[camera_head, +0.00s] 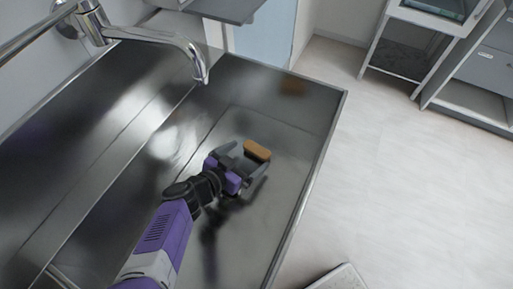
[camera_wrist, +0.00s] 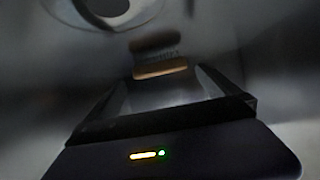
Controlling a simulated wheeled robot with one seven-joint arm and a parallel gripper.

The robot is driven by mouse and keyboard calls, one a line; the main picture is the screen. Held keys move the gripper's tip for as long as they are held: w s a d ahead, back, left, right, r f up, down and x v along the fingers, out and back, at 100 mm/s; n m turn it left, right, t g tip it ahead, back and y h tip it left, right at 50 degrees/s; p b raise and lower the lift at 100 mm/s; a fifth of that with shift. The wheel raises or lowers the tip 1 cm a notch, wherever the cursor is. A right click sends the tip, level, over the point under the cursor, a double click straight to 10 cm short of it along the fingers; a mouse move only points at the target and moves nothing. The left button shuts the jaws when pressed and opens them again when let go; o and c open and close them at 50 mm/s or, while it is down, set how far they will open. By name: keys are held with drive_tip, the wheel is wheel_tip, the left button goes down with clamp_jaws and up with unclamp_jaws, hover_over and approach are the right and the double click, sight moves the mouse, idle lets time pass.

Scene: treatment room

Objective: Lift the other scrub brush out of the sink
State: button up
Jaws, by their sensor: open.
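One scrub brush (camera_head: 257,151) with an orange-brown wooden back is in the metal sink (camera_head: 318,150), at the tips of my gripper. My gripper (camera_head: 251,161) is open and reaches down into the basin. In the wrist view the brush (camera_wrist: 160,68) lies ahead, between and slightly beyond the two fingers (camera_wrist: 158,86). Bristles show along the brush's upper edge there, with a darker brown shape above them that looks like its reflection. I cannot tell whether the fingers touch the brush. No second brush shows clearly.
A chrome faucet (camera_head: 165,38) reaches over the sink from the upper left. A dull brown patch (camera_head: 292,84) on the sink's far wall looks like a reflection. The drain (camera_wrist: 103,8) shows in the wrist view. Shelving (camera_head: 470,75) stands beyond open floor at right.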

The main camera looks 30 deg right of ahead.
sight(254, 151)
drive_tip(key=x, duration=0.6)
drive_tip(key=shift+a+f, duration=0.1)
drive_tip(key=shift+f, duration=0.1)
drive_tip(key=c, duration=1.2)
drive_tip(key=shift+r, duration=0.15)
